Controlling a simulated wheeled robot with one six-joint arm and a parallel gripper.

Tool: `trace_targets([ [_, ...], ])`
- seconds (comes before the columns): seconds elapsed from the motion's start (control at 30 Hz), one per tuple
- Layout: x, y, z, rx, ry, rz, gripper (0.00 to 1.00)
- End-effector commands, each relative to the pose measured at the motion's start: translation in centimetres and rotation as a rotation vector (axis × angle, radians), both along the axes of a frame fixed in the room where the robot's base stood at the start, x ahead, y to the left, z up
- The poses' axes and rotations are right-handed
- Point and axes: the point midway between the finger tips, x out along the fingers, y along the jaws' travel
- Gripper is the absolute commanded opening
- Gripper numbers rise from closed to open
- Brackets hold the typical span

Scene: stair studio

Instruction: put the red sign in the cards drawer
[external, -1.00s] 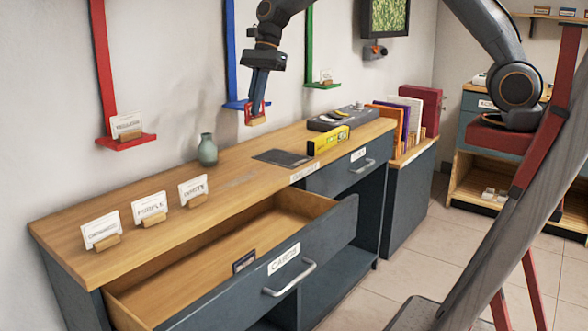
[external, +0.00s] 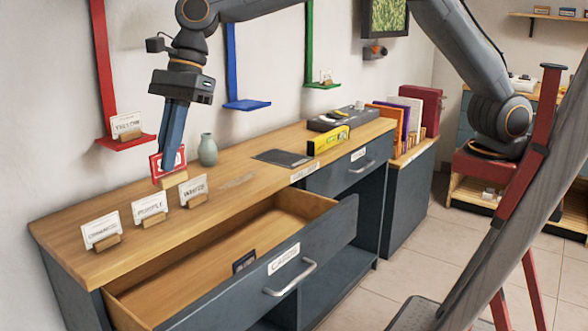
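The red sign (external: 157,166) is a small red-bordered card with a wooden foot (external: 174,179). My gripper (external: 170,158) points down with its fingers close together at the sign and appears shut on it. The sign is over the back left of the counter, behind the white-card sign; I cannot tell whether its foot touches the wood. The cards drawer (external: 322,241) is pulled open below the counter's front edge, with a "CARDS" label and a handle.
Three white name cards on wooden feet, orange-lettered "PURPLE" (external: 149,208) among them, stand along the counter's left. A green vase (external: 207,150) stands right of my gripper. A red wall shelf (external: 126,143) is behind left. A yellow box (external: 328,140) is farther right.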

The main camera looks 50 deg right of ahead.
Motion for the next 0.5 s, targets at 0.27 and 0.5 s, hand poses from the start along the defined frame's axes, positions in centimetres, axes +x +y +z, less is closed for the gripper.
trace_targets([
  [0.27, -2.1, 2.3, -2.2, 0.004, 0.004, -0.002, 0.00],
  [0.5, -2.1, 2.2, -8.5, 0.003, 0.005, 0.000, 0.00],
])
